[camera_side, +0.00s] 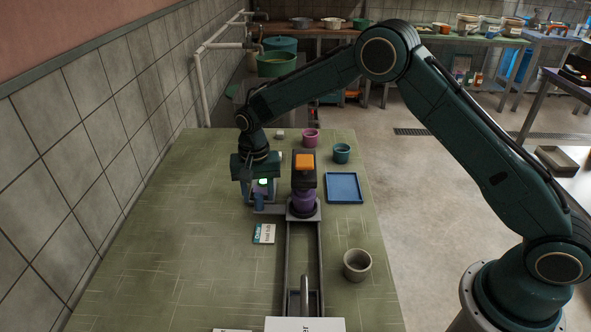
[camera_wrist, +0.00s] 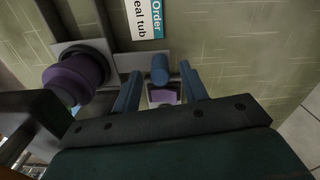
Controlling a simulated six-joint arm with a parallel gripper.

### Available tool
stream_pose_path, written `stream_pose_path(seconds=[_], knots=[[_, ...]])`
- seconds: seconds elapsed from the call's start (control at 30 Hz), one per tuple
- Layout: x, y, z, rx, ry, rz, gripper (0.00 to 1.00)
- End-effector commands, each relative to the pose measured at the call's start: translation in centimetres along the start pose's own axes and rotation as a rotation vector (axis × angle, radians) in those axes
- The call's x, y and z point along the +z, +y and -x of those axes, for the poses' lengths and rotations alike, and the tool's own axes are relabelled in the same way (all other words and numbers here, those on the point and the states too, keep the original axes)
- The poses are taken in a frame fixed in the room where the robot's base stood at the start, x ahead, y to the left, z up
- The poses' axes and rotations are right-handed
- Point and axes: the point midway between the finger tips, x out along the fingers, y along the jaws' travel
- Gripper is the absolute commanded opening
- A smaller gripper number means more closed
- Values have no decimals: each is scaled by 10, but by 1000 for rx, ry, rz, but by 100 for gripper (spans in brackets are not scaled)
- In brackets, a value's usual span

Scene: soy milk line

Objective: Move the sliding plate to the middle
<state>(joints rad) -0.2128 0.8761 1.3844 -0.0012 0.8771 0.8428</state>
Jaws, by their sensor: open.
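The grey sliding plate (camera_side: 270,209) lies at the left of the sealing head, across the top end of the rail. It also shows in the wrist view (camera_wrist: 130,62). A blue peg (camera_side: 259,201) stands at its left part. My gripper (camera_side: 262,190) is open and low over this part. In the wrist view my gripper's blue fingers (camera_wrist: 160,74) are apart, one on each side of the peg (camera_wrist: 159,68). I cannot tell whether either finger touches it. A purple thing in a grey square frame (camera_wrist: 163,95) shows between the fingers.
The sealing head with an orange top (camera_side: 304,161) and purple body (camera_side: 303,199) stands close right. A grey rail (camera_side: 289,255) runs toward the front. An order card (camera_side: 264,234), blue tray (camera_side: 344,188), grey cup (camera_side: 357,265), pink cup (camera_side: 311,137) and teal cup (camera_side: 342,153) are nearby.

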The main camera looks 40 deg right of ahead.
Motion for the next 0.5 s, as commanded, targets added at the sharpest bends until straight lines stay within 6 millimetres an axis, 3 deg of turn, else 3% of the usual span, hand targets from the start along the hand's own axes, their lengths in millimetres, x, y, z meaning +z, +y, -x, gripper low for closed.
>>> stream_pose_path(seconds=[0.2, 0.5], knots=[[0, 0, -16, 1, 0, 0, 43], [0, 0, -19, 0, 0, 0, 43]])
